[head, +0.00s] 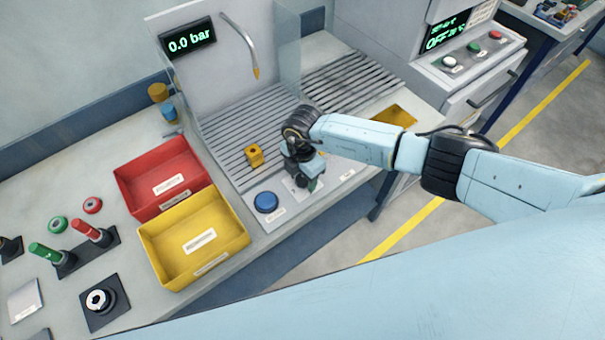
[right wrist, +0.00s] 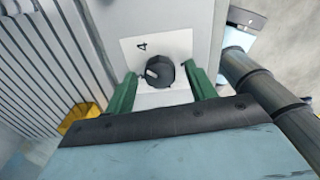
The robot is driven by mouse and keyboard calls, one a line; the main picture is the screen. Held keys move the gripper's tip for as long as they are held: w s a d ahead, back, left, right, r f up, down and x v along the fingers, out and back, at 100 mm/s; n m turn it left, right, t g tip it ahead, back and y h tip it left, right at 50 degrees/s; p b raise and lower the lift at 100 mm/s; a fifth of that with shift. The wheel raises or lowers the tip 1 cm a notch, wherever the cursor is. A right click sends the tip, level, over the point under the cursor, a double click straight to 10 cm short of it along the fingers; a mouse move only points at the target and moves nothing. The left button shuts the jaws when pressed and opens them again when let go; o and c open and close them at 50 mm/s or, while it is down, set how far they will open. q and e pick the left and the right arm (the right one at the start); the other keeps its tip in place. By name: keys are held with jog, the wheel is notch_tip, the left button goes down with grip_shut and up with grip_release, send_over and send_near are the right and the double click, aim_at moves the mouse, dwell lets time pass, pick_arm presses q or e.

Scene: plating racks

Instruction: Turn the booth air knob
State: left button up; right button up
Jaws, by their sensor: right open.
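The booth air knob (right wrist: 160,72) is a dark round knob on a white plate (right wrist: 165,44) with a small mark on it, in the right wrist view. My right gripper (right wrist: 160,90) is open, with its green fingers on either side of the knob. I cannot tell whether the fingers touch it. In the head view my right gripper (head: 306,182) points down at the booth's front ledge and hides most of the knob. My left gripper is not in view.
A blue button (head: 266,202) is left of my right gripper, and a yellow block (head: 254,155) sits on the slatted booth floor (head: 290,100). A red bin (head: 135,198) and a yellow bin (head: 154,262) stand to the left. A machine with buttons (head: 470,55) stands at the back right.

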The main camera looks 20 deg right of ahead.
jog(key=shift+c, duration=0.4)
jog(key=c, duration=0.9)
